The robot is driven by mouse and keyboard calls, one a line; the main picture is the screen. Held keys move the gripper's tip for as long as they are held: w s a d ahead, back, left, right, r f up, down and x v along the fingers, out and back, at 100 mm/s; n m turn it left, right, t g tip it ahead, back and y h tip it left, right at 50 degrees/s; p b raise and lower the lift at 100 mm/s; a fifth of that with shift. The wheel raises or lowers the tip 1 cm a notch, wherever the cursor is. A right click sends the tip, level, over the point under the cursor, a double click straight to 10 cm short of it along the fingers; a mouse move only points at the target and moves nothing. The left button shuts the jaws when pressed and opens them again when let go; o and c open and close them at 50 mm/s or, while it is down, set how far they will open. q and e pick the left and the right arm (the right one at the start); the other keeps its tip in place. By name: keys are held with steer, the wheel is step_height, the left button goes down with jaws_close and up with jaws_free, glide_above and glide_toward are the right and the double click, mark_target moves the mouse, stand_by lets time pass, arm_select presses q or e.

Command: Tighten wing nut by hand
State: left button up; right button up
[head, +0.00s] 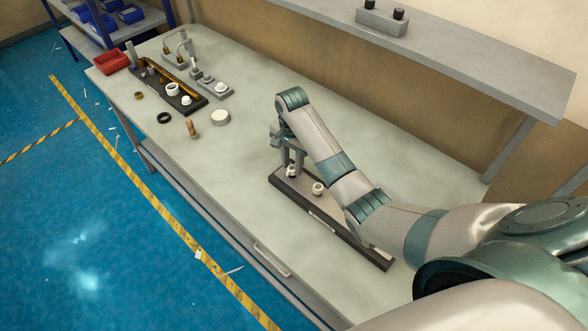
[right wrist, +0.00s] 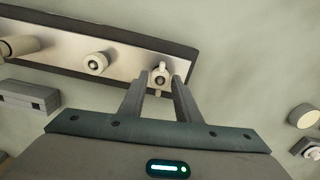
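The wing nut (right wrist: 160,78) is cream-coloured, on a dark-centred post at the end of a metal-topped dark board (head: 335,225). My right gripper (head: 291,163) points down over that board. In the right wrist view, the fingers of my right gripper (right wrist: 159,84) stand apart, one on each side of the wing nut. Its wings point up and down in that picture, along the gap between the fingers. A narrow gap seems to show on both sides; I cannot be sure of contact. My left gripper is not in view.
Another cream fitting (right wrist: 96,63) stands on the same board beside the wing nut. A dark tray with fittings (head: 168,86), a white disc (head: 220,117), a black ring (head: 164,118) and a red bin (head: 111,62) lie at the bench's far left. The bench between is clear. A shelf (head: 450,50) overhangs the back.

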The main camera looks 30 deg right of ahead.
steer(key=shift+r, duration=1.6)
steer(key=shift+o, duration=0.3)
steer(key=o, duration=0.5)
steer(key=shift+r, duration=0.15)
steer(key=shift+r, duration=1.35)
steer(key=shift+r, duration=0.15)
step_height(320, 180, up, 17)
steer(key=shift+r+b, duration=0.1)
steer(key=shift+b, duration=0.25)
